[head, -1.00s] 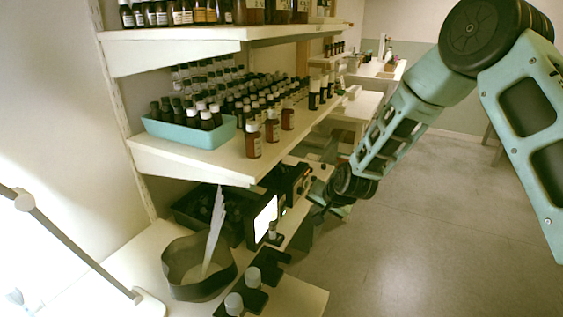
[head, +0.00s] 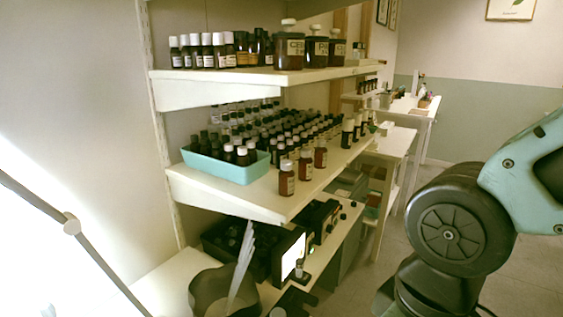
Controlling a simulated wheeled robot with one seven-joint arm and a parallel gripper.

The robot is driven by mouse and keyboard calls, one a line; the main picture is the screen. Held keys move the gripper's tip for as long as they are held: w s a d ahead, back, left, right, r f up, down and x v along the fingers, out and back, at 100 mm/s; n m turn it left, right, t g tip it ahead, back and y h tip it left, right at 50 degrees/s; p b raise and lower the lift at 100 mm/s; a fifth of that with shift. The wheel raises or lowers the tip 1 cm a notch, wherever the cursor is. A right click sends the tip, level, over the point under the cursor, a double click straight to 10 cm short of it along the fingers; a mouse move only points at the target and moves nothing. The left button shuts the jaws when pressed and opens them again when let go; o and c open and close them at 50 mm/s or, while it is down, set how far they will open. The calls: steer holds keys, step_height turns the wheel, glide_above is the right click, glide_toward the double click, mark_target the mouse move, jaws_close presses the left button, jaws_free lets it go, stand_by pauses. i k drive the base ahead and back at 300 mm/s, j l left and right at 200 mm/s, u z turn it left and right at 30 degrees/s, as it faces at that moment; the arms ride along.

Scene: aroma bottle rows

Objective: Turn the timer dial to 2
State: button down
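Black box-shaped devices (head: 318,219) stand on the lower shelf below the bottle shelf. Small dark knobs (head: 342,216) show on the right-hand faces of these devices. I cannot tell which one is the timer dial, and no numbers or pointer can be read. A device with a lit white screen (head: 293,257) stands nearer to me. My arm fills the lower right, and its lower part runs out of the picture. My gripper is not in view.
A shelf (head: 238,197) with rows of bottles and a teal tray (head: 215,171) overhangs the devices. A grey fabric basket (head: 207,292) with a tall pale object stands near the front. White tables (head: 428,107) stand farther back. Open floor shows right of the shelf.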

mark_target(330, 228)
steer(key=i+l, duration=0.15)
steer(key=l, duration=0.2)
steer(key=i+l, duration=0.15)
steer(key=l, duration=0.2)
steer(key=i+l, duration=0.15)
steer(key=l, duration=0.2)
steer(key=i+l+u, duration=0.1)
steer(key=l, duration=0.25)
